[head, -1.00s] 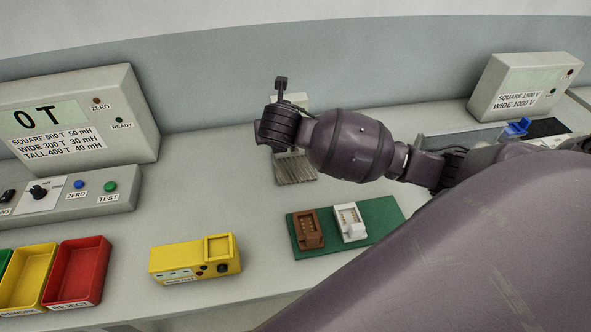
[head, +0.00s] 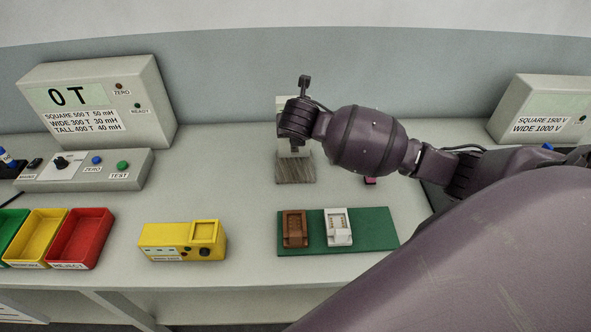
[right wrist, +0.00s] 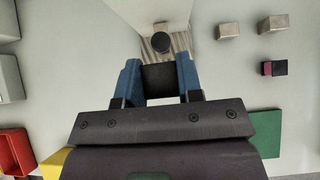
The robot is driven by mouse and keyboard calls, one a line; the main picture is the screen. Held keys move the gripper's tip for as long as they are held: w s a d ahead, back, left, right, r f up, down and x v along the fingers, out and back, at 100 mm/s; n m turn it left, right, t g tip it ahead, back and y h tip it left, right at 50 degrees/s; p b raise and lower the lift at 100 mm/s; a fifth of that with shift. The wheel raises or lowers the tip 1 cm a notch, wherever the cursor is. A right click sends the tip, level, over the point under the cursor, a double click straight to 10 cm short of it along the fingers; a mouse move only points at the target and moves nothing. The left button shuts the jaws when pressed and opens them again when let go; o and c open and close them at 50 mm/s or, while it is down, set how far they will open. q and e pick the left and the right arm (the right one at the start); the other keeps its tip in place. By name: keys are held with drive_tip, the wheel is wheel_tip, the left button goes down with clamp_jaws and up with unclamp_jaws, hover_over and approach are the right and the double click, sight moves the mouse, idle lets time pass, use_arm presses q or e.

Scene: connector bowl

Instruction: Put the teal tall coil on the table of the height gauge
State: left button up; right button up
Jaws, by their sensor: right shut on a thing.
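The height gauge shows in the head view as a pale upright with a ridged grey-brown table (head: 295,172), partly hidden by my right arm. In the right wrist view the gauge's table (right wrist: 180,45) and a round dark part above it lie just ahead of my fingers. My right gripper (right wrist: 158,82) has blue fingers closed on a block with a black square end (right wrist: 159,76), which I take for the teal tall coil. Its teal winding is hidden. In the head view my right wrist covers the fingers and the coil. My left gripper is not in view.
A green board (head: 365,240) with brown and white sockets and a yellow tester (head: 182,241) stand in front. A red reject tray (head: 80,238) is at left. A pink coil (right wrist: 267,69) and two grey blocks (right wrist: 228,31) sit right of the gauge.

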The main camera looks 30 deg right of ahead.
drive_tip(key=shift+f, duration=0.4)
wheel_tip(320, 180, down, 13)
drive_tip(key=shift+w+a+r, duration=0.1)
drive_tip(key=shift+w, duration=0.05)
drive_tip(key=w+d, duration=0.1)
drive_tip(key=w+d+f, duration=0.1)
drive_tip(key=w, duration=0.1)
drive_tip(key=shift+w, duration=0.2)
drive_tip(key=shift+f, duration=0.15)
drive_tip(key=shift+f, duration=0.15)
drive_tip(key=o, duration=1)
drive_tip(key=shift+s+a+r, duration=0.15)
drive_tip(key=shift+s+r, duration=0.25)
drive_tip(key=shift+r, duration=0.15)
drive_tip(key=v, duration=1)
drive_tip(key=shift+s+a+r+p, duration=0.1)
drive_tip(key=shift+s+r+p, duration=0.2)
drive_tip(key=shift+p, duration=0.1)
